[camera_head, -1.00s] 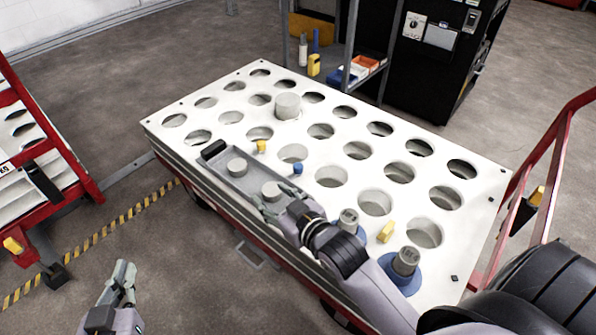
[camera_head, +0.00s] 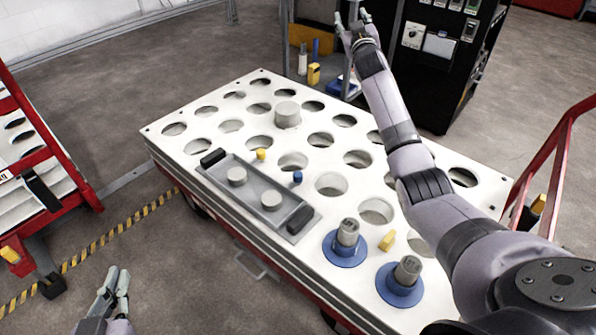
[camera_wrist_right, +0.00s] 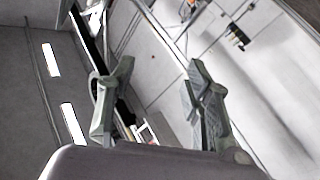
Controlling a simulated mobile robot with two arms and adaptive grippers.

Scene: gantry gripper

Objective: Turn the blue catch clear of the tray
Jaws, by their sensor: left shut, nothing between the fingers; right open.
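The grey tray (camera_head: 254,188) lies on the white perforated table top. It has a black handle at each end and two grey round pieces inside. A small blue catch (camera_head: 297,177) stands beside the tray's far long edge; I cannot tell whether it overlaps the rim. A small yellow piece (camera_head: 261,154) stands further left along that edge. My right gripper (camera_head: 352,17) is raised beyond the table's far side, open and empty, well away from the catch; its fingers also show apart in the right wrist view (camera_wrist_right: 160,95). My left gripper (camera_head: 118,278) is shut and empty, low at the lower left.
Two blue discs with grey weights (camera_head: 347,232) and a yellow block (camera_head: 387,241) sit right of the tray. A grey cylinder (camera_head: 287,115) stands among the holes behind it. A shelf and black cabinet (camera_head: 440,80) stand beyond the table. Red frames flank it.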

